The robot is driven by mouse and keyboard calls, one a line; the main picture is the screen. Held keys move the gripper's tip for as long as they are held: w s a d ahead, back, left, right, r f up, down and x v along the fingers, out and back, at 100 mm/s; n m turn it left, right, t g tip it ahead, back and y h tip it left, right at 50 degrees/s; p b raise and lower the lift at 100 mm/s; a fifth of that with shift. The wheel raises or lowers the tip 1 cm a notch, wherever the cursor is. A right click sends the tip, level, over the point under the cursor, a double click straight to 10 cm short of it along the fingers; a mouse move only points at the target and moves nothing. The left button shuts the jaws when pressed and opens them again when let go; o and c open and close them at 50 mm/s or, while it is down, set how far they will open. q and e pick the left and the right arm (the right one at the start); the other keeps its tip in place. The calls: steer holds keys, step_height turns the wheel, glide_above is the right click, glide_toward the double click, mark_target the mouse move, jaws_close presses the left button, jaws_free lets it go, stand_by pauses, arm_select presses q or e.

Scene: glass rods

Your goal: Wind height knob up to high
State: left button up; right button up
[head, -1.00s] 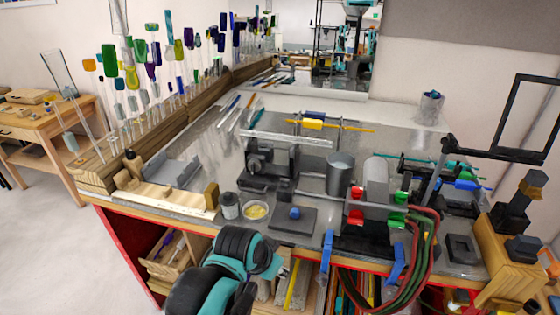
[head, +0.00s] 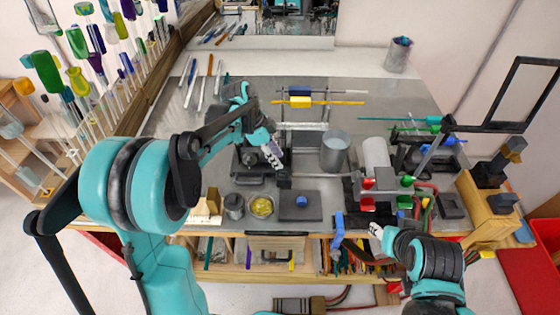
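A black device (head: 243,168), seemingly the one with the height knob, stands on the grey bench top (head: 220,115) left of the metal cup. My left arm reaches over it, and my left gripper (head: 272,154) is at its upper right, pointing down. The gripper overlaps the device, and I cannot tell whether it touches it. The knob is not clearly visible; the gripper and arm hide part of the device. The fingers are too small to show whether they are open. My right gripper (head: 377,230) is at the bench's front edge by the blue clamp, apart from the device.
A metal cup (head: 335,152) stands close right of the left gripper. A yellow dish (head: 261,206) and a dark plate with a blue knob (head: 301,201) are in front. A burner with red and green fittings (head: 377,182) stands right. Glass rods (head: 205,75) lie at back left.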

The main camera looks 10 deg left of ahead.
mark_target(284, 171)
arm_select(q)
steer(key=x, duration=0.4)
steer(key=shift+w+a, duration=0.2)
steer(key=shift+a, duration=0.05)
steer(key=shift+d+f, duration=0.25)
steer(key=shift+f, duration=0.1)
jaws_close()
